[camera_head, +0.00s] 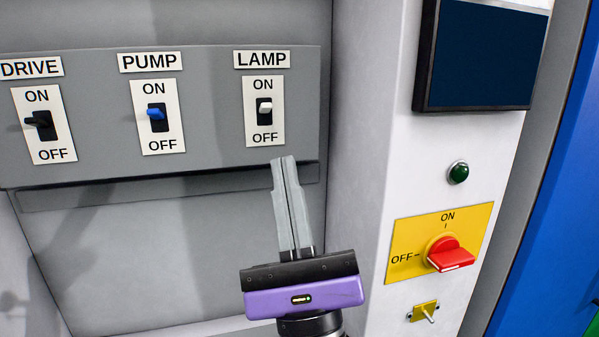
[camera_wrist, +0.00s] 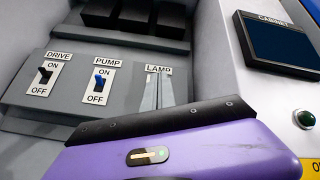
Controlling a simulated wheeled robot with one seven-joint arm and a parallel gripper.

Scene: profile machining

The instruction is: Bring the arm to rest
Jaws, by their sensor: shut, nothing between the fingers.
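My gripper (camera_head: 284,161) is shut and empty, its two grey fingers pressed together and pointing up at the switch panel. In the head view its tips appear just below and right of the LAMP switch plate (camera_head: 250,130); I cannot tell whether they touch the panel. The white LAMP lever (camera_head: 265,105) shows in the upper part of its slot. In the wrist view the fingers (camera_wrist: 158,76) hide most of the LAMP switch. My purple gripper body (camera_head: 305,295) is below the panel.
The grey panel also carries the PUMP switch (camera_head: 156,113) with a blue lever and the DRIVE switch (camera_head: 41,121) with a black one. On the white column at right are a dark screen (camera_head: 485,55), a green lamp (camera_head: 458,172), a red rotary knob (camera_head: 450,254) and a small toggle (camera_head: 425,312).

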